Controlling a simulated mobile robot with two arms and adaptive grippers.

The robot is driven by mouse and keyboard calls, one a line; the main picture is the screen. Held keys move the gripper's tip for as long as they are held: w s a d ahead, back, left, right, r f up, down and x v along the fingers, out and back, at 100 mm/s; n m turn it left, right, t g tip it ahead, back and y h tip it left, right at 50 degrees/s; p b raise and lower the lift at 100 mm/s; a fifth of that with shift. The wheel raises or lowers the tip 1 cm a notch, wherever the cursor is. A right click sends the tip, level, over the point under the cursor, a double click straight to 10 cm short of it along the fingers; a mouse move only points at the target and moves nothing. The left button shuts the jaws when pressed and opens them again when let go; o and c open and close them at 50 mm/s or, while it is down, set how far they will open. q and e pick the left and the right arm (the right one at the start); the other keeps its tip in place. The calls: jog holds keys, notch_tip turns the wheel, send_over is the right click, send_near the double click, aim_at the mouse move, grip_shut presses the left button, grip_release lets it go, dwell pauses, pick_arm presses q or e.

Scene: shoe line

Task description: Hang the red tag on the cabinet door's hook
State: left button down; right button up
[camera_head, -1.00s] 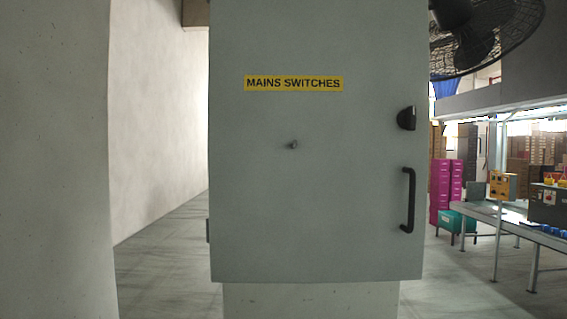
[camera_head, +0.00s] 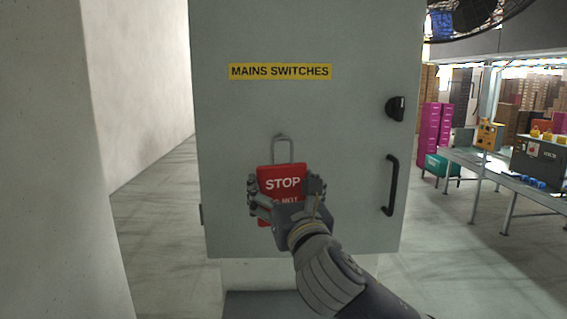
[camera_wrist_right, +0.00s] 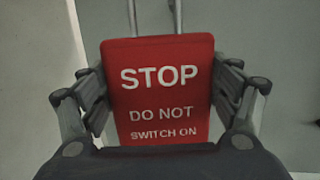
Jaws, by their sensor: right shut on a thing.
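The red tag (camera_head: 283,183) reads STOP and is in my right gripper (camera_head: 285,194), in front of the grey cabinet door (camera_head: 230,130). The gripper is shut on the tag's two side edges, as the right wrist view shows the tag (camera_wrist_right: 160,90) between the fingers (camera_wrist_right: 160,105). The tag is upright, with its wire loop (camera_head: 283,148) pointing up. The top of the loop overlaps the place of the door's hook (camera_head: 281,136); I cannot tell whether the loop is around the hook or only in front of it. My left gripper is not in view.
The door has a yellow MAINS SWITCHES label (camera_head: 280,72), a black knob (camera_head: 396,107) and a black handle (camera_head: 390,185). A pale wall (camera_head: 110,150) stands close on the left. A bench (camera_head: 500,185) with boxes is at the right, with open floor before it.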

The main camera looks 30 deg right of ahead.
jog(key=shift+d+r, duration=0.15)
jog(key=shift+r, duration=0.5)
jog(key=shift+w+d+f+b, duration=0.15)
jog(key=shift+w+d+b, duration=0.15)
jog(key=shift+w+b, duration=0.15)
jog(key=shift+w+d, duration=0.3)
jog(key=shift+w, duration=0.2)
jog(key=shift+w+d+f+b, duration=0.1)
jog(key=shift+w+d+b, duration=0.5)
jog(key=shift+w, duration=0.4)
jog(key=shift+w+d+f+b, duration=0.1)
jog(key=shift+w+d+b, duration=0.5)
jog(key=shift+w, duration=0.35)
jog(key=shift+w+d+f+b, duration=0.1)
jog(key=shift+w+d+b, duration=0.5)
jog(key=shift+w, duration=0.4)
jog(key=shift+w+d, duration=0.15)
jog(key=shift+w, duration=0.05)
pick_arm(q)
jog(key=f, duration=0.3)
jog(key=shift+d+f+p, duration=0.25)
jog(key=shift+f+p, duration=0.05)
pick_arm(e)
jog(key=shift+w+d+f, duration=0.15)
jog(key=shift+w+f, duration=0.15)
jog(key=shift+f, duration=0.1)
jog(key=shift+f, duration=0.15)
